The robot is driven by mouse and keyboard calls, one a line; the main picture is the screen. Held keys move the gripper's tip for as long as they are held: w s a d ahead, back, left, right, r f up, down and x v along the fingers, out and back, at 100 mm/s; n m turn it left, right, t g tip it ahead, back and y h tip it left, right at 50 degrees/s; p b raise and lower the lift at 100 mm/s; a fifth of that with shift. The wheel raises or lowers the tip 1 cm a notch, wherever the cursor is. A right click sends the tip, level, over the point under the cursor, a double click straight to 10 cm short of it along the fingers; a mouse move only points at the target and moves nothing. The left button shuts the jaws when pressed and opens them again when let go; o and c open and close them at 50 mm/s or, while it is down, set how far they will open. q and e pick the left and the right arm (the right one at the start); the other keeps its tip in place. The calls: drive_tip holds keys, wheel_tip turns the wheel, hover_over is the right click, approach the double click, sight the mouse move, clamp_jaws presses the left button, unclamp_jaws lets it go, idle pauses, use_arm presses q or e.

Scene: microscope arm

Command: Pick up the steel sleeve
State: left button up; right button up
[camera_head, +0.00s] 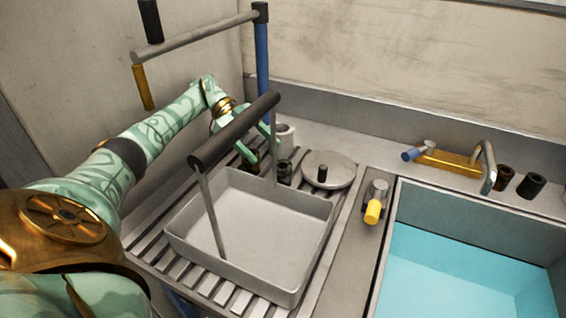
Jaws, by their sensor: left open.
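A small dark grey metallic sleeve (284,171) stands just behind the tray's back rim; it looks like the steel sleeve, but I cannot be sure. My left gripper (262,153) is open just left of this sleeve, with its fingers pointing down. A thick dark bar (235,130) crosses in front of the gripper and hides part of it. I cannot tell whether a finger touches the sleeve. A pale cylinder (286,139) stands right behind the gripper. My right gripper is not in view.
An empty grey tray (318,247) sits on a slatted rack (146,252). A round lid with a black knob (329,170) lies to the right. A yellow-handled valve (373,208), a water-filled basin (440,275), a brass tap (450,162) and two dark cups (531,185) are further right.

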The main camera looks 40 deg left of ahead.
sight(279, 164)
use_arm(q)
drive_tip(key=x, duration=0.7)
drive_tip(key=shift+d, duration=0.35)
drive_tip(key=c, duration=1.2)
drive_tip(key=shift+c, duration=0.5)
drive_tip(key=shift+p, duration=0.3)
